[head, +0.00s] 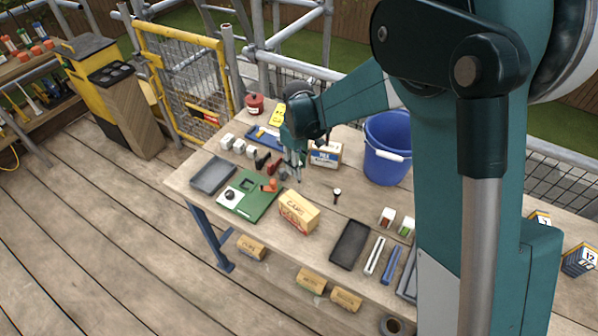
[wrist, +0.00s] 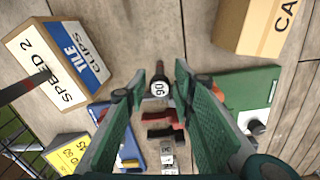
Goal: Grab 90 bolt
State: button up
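The 90 bolt (wrist: 159,89) shows in the wrist view as a dark shank with a white round face marked "90". It lies between the two fingertips of my gripper (wrist: 161,74). My gripper is open, with a narrow gap visible on each side of the bolt. In the head view my gripper (head: 294,172) is low over the table, fingers pointing down, between the tile clips box and the green board. There I cannot make out the 90 bolt at the fingertips.
The tile clips box (wrist: 62,62) is on the left and a cardboard box (wrist: 250,25) on the right. Red and black pieces (wrist: 164,131) lie below the bolt, beside a green board (wrist: 245,90). A small white-topped item (head: 337,191) and blue bucket (head: 388,150) stand farther right.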

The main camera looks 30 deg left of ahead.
aim_at(299, 182)
jog(key=shift+d+f, duration=0.2)
jog(key=shift+f, duration=2.3)
jog(key=shift+c, duration=0.5)
grip_shut()
